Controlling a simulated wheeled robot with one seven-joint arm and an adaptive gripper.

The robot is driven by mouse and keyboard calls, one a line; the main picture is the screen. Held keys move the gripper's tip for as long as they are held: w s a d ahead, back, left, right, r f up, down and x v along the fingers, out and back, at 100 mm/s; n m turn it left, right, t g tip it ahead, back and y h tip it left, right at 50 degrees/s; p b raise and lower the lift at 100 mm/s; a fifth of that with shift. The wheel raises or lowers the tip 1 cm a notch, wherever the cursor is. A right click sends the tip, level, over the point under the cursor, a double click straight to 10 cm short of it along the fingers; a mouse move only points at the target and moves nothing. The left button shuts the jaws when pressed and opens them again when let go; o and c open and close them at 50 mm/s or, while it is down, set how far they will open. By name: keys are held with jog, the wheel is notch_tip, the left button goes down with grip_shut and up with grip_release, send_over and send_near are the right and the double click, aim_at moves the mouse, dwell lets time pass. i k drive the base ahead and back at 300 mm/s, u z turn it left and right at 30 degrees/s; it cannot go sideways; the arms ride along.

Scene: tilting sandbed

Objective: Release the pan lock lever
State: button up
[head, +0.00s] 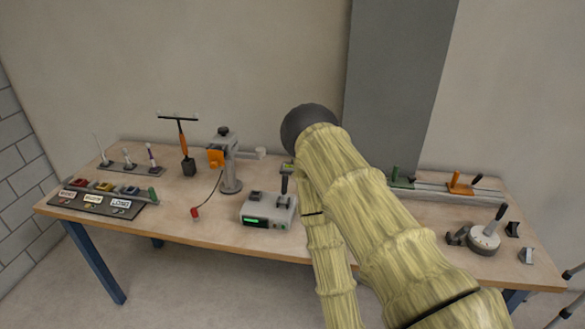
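No part in view is clearly marked as the pan lock lever. A round grey dial unit (484,239) at the right of the table carries a lever with a black handle (501,211), which leans up and to the right. A grey post stand (230,172) at the left centre has an orange block (216,158) and a dark knob on top. A grey box with a green display (268,210) has a dark upright handle (284,184) behind it. My yellowish arm crosses the centre right and hides part of the table. My gripper is not visible.
The wooden table (180,240) also bears a labelled panel (94,204), a rack of thin tools (128,167), a tall orange-handled tool (183,145), a red plug on a cord (195,212), and a rail with an orange clamp (458,184). Small dark brackets (526,255) sit at the right edge.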

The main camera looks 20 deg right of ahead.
aim_at(462, 232)
jog(key=z, duration=1.9)
jog(key=k, duration=1.25)
jog(key=u, duration=0.75)
jog(key=i, duration=1.2)
jog(key=z, duration=0.65)
jog(key=i, duration=0.4)
jog(key=z, duration=0.45)
